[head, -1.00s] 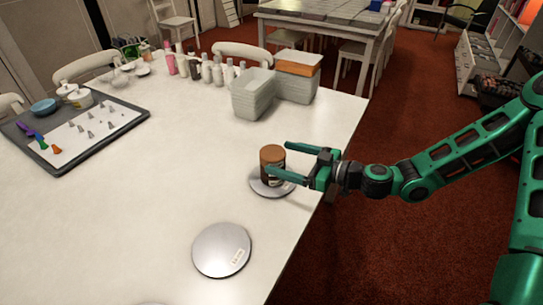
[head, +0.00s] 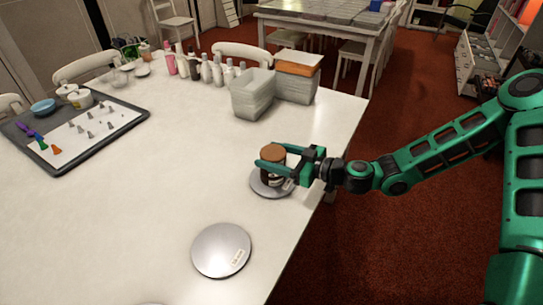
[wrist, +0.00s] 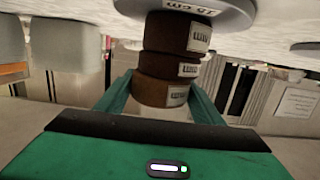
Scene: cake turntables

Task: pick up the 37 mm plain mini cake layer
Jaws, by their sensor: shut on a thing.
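A stack of brown round cake layers stands on a silver turntable (head: 258,186) near the table's right edge. The wrist view shows the stack upside down, with three layers, each with a small white label too small to read. My gripper (head: 275,160) reaches in from the right, its green fingers on either side of the top layer (head: 273,152). In the wrist view my gripper (wrist: 160,88) is shut on this top layer (wrist: 158,92), which appears to touch the middle layer (wrist: 168,66). The bottom layer (wrist: 170,33) rests on the turntable (wrist: 222,12). The layer's plain marking cannot be read.
A second, empty silver turntable (head: 215,248) lies in front. Several bottles (head: 205,70) line the back. A dark tray (head: 60,163) with nozzles lies left. The table's middle is clear.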

